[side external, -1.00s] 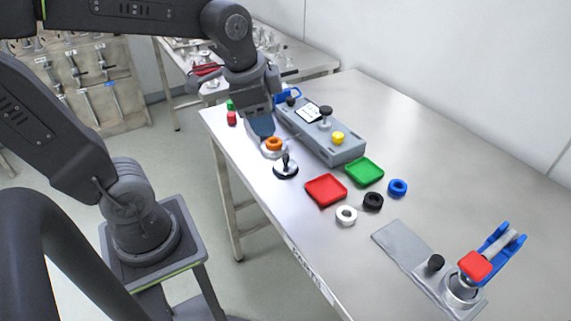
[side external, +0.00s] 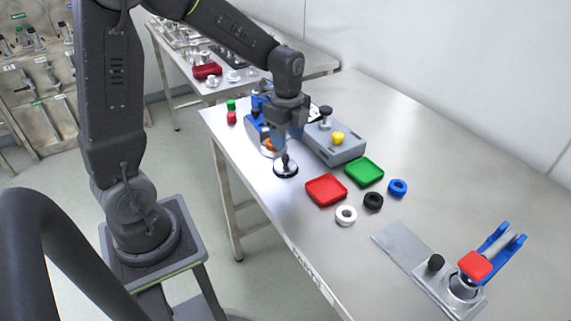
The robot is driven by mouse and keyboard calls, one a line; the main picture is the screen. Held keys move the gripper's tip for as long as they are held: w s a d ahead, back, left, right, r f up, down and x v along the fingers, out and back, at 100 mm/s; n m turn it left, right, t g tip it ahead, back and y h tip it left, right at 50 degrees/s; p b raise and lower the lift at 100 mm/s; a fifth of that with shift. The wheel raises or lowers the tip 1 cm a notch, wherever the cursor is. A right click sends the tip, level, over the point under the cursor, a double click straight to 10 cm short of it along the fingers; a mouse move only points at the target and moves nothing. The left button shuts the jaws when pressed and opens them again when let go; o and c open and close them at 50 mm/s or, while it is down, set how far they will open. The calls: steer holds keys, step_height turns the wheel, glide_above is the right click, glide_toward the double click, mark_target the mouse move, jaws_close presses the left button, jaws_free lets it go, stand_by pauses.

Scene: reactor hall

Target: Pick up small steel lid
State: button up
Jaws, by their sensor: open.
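The small steel lid (side external: 285,171) lies on the steel table near its front edge. It is a round, shiny disc with a dark upright knob (side external: 285,159). My gripper (side external: 286,140) is open and points down just above the lid. Its blue-grey fingertips are close to the top of the knob. I cannot tell whether the knob's tip is between the fingers or still below them.
An orange ring (side external: 267,144) and blue bracket (side external: 253,128) stand close left of my gripper. A grey box (side external: 347,151) is behind it. A fixture with a red cap (side external: 475,265) stands farther right.

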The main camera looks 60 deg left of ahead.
mark_target(285, 155)
steer(key=shift+s+a+f, duration=0.1)
steer(key=shift+a+f, duration=0.05)
steer(key=shift+f, duration=3.1)
jaws_close()
